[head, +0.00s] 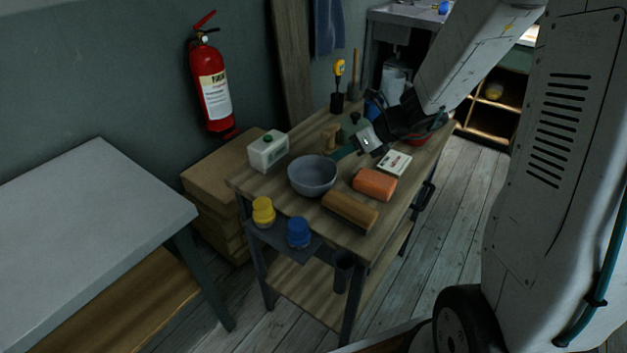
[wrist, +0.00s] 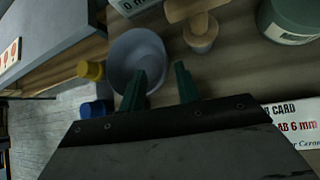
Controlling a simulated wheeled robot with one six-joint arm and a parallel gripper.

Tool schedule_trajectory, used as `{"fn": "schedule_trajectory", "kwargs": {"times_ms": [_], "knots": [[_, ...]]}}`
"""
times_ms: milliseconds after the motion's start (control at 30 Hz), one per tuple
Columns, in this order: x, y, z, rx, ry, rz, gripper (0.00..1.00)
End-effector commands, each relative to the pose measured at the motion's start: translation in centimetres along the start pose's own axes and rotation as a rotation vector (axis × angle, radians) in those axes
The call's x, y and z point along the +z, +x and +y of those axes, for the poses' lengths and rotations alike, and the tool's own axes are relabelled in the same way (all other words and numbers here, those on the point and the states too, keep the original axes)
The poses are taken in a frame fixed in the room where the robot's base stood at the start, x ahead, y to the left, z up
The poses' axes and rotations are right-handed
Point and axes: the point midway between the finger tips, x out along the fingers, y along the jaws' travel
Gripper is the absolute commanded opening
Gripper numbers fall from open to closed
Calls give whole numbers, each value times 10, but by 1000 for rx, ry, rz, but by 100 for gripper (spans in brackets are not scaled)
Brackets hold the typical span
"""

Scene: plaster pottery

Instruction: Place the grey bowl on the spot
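The grey bowl (head: 313,176) stands upright on the wooden workbench (head: 330,226), left of my gripper (head: 345,152). In the wrist view the bowl (wrist: 122,55) lies at the upper left. My gripper's two green fingers (wrist: 161,72) are apart with nothing between them. No spot on the workbench is clear to me. Orange-red round marks (wrist: 10,55) show on a pale surface at the left edge of the wrist view.
A white container with a green cap (head: 268,151) stands behind the bowl. An orange block (head: 375,184) and a tan roller-like piece (head: 350,211) lie right of it. Yellow (head: 263,211) and blue (head: 298,232) jars stand in front. A pale table (head: 90,225), largely bare, is at left.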

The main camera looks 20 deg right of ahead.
Motion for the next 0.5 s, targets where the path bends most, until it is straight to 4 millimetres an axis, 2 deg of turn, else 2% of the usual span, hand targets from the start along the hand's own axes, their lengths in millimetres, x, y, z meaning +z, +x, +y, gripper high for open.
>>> {"fn": "schedule_trajectory", "kwargs": {"times_ms": [267, 500], "knots": [[-3, 30, -4, -2, 21, 0, 32], [-5, 65, -7, 0, 19, 0, 32]]}}
